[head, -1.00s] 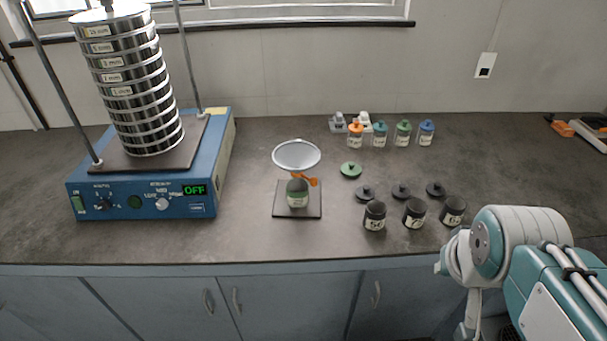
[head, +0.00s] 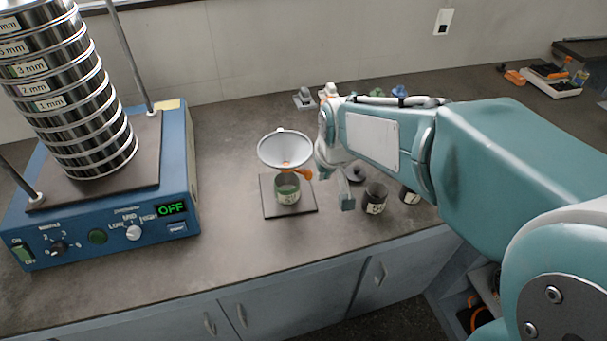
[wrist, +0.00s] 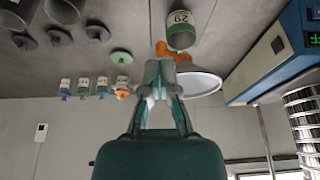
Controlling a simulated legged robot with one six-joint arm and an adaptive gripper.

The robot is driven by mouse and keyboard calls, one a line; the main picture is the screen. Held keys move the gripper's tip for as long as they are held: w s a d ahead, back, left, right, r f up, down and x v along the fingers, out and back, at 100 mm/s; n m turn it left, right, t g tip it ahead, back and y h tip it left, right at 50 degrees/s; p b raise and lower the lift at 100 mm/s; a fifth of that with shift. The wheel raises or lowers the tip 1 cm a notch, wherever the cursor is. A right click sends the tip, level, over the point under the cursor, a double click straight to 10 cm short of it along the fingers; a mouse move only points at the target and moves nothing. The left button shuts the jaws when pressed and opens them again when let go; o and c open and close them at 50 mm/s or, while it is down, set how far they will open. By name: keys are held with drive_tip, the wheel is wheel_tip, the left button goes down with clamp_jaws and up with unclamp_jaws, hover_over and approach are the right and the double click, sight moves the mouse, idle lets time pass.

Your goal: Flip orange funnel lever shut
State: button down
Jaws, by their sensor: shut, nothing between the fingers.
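The funnel (head: 285,149) has a wide pale cone and stands over a small labelled jar (head: 288,188) on a dark square plate (head: 268,205). Its orange lever (head: 303,173) sticks out to the right below the cone. The funnel also shows in the wrist view (wrist: 200,83), with the orange lever (wrist: 180,55) just beyond my fingertips. My gripper (wrist: 158,66) is shut and holds nothing. Its tips are very close to the lever; I cannot tell whether they touch.
The blue sieve shaker (head: 192,185) with its tall sieve stack (head: 80,120) stands at the left, its display reading OFF. Dark open jars (head: 374,198) stand right of the funnel. Small capped bottles (wrist: 102,85) stand farther back. Bare counter lies between shaker and plate.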

sight(301, 172)
drive_tip(key=w+a+f, duration=0.1)
drive_tip(key=w+f, duration=0.6)
drive_tip(key=f, duration=0.2)
drive_tip(key=shift+w+a+f, duration=0.25)
drive_tip(key=shift+w+f, duration=0.05)
drive_tip(key=shift+w, duration=0.05)
idle(0.6)
drive_tip(key=shift+w, duration=0.15)
